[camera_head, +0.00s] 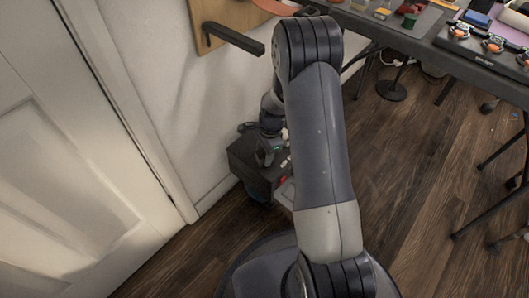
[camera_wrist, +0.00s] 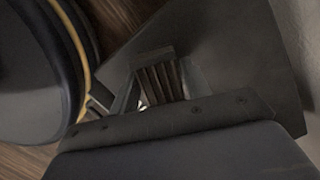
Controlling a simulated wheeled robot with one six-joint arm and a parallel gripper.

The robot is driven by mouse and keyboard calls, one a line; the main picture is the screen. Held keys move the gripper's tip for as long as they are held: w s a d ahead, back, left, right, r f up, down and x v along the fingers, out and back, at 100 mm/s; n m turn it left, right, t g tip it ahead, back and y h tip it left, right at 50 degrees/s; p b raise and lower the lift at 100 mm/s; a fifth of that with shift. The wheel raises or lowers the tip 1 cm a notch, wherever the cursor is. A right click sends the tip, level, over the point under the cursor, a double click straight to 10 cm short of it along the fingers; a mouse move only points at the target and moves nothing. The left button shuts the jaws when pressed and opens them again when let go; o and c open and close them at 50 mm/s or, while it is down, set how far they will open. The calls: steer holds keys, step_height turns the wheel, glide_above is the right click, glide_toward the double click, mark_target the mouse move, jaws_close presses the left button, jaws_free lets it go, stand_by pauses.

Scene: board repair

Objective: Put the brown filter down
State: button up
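In the wrist view, a small ribbed, brownish block (camera_wrist: 160,82) sits just past my gripper's dark mounting bar, over a dark flat surface. It may be the brown filter, but the picture is too dim to be sure. Metallic finger parts show beside it, partly hidden by the bar. I cannot tell whether my gripper is closed on it or apart from it. In the head view, my arm reaches down to my gripper (camera_head: 265,153) at a dark box by the wall; no filter can be made out there.
The dark box (camera_head: 244,157) stands on the wood floor against the white wall, left of my arm. A white door (camera_head: 60,150) is at the left. A dark table (camera_head: 440,48) with tools and parts is at the upper right. A wooden board (camera_head: 215,18) hangs on the wall.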

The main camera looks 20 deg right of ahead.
steer(key=o, duration=0.3)
step_height(320, 180, up, 12)
steer(key=d+p, duration=0.1)
steer(key=p, duration=0.4)
steer(key=shift+w+d, duration=0.15)
steer(key=shift+d, duration=0.25)
